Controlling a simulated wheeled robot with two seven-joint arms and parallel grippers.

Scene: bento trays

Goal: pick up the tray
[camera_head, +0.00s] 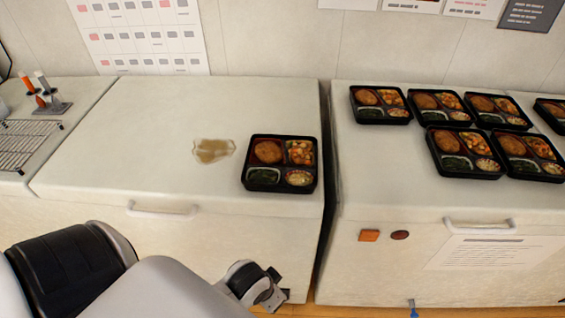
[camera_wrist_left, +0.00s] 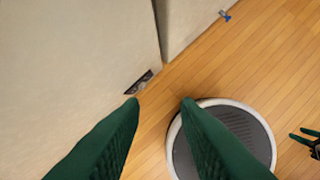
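A black bento tray (camera_head: 281,188) with food in its compartments sits alone on the left white chest, near its right edge. Several similar trays (camera_head: 466,175) lie on the right chest. My left gripper (camera_wrist_left: 161,99) is open and empty, its two green fingers apart. In the head view its wrist end (camera_head: 268,291) is in front of the left chest, below the lone tray and apart from it. In the left wrist view another green gripper (camera_wrist_left: 299,134), apparently my right one, shows at the right edge with its fingers apart and nothing between them.
A brown stain (camera_head: 213,150) lies on the left chest (camera_head: 120,135), left of the lone tray. A narrow gap separates it from the right chest (camera_head: 385,185). Handles (camera_head: 162,212) jut from the chest fronts. A wire rack (camera_head: 25,143) is at far left.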

